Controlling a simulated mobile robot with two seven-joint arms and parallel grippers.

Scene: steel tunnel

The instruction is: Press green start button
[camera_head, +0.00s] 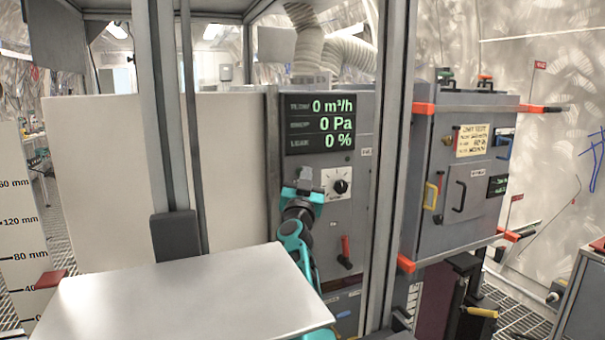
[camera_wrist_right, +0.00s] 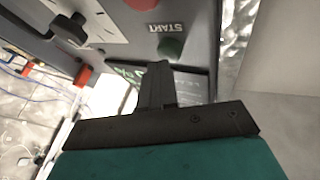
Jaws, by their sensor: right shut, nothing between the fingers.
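The green start button (camera_wrist_right: 173,46) shows in the right wrist view, beside a "START" label on the grey panel. My right gripper (camera_wrist_right: 158,68) is shut and empty. Its dark fingertips are just below the green button in that view, and I cannot tell whether they touch it. In the head view my right gripper (camera_head: 303,184) is in front of the control panel (camera_head: 350,215), below the display and left of the dial. The green button is not seen in the head view. My left gripper is not in view.
The display (camera_head: 320,124) reads 0 m³/h, 0 Pa and 0 %. A black dial (camera_head: 341,186) and a red-handled lever (camera_head: 345,250) are right of my gripper. A grey upright post (camera_head: 391,170) and a pale flat surface (camera_head: 190,295) stand nearer. A grey cabinet (camera_head: 425,190) is at right.

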